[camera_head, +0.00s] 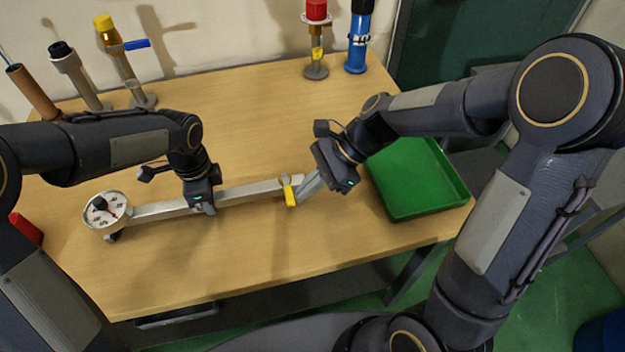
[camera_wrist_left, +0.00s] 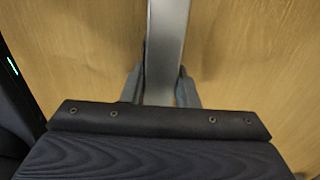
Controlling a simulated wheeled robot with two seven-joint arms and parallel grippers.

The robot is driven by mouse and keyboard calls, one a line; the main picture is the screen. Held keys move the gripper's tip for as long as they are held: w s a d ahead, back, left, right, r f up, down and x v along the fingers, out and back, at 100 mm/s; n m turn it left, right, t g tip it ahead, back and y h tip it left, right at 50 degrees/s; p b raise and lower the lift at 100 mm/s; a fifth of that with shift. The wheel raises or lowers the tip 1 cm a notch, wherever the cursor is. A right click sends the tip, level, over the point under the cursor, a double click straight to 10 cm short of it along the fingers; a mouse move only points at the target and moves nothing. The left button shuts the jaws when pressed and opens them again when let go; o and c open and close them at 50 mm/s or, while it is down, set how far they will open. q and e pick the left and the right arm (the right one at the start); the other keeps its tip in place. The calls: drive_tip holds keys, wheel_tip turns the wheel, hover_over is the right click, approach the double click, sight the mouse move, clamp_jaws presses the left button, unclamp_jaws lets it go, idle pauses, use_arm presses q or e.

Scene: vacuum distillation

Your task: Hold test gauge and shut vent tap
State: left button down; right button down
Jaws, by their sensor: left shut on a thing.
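The test gauge has a round white dial (camera_head: 103,210) with a black centre at the left end of a long metal bar (camera_head: 240,194). At the bar's right end is a small yellow tap lever (camera_head: 290,197). My left gripper (camera_head: 203,207) is shut on the bar, right of the dial. In the left wrist view, the bar (camera_wrist_left: 165,50) runs between the two fingers of my left gripper (camera_wrist_left: 160,88). My right gripper (camera_head: 304,188) is right beside the yellow lever. Its fingers overlap each other in the head view, so their gap and any contact with the lever are unclear.
A green tray (camera_head: 418,178) lies at the table's right. Several fittings stand at the back: a yellow-capped one with a blue lever (camera_head: 122,62), a red-topped one (camera_head: 317,40) and a blue-black cylinder (camera_head: 359,40). A red object (camera_head: 27,229) is at the left edge. The wooden table's front (camera_head: 210,270) is clear.

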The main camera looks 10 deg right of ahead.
use_arm(q)
drive_tip(key=shift+w, duration=0.1)
use_arm(e)
drive_tip(key=shift+w+d, duration=0.1)
drive_tip(key=shift+w+d, duration=0.5)
drive_tip(key=shift+d, duration=0.5)
drive_tip(key=d, duration=0.3)
drive_tip(key=shift+d, duration=0.1)
drive_tip(key=v, duration=0.9)
drive_tip(key=shift+s+d+r, duration=0.2)
drive_tip(key=shift+s+r, duration=0.15)
use_arm(q)
drive_tip(key=c, duration=1)
unclamp_jaws()
drive_tip(key=shift+c, duration=0.2)
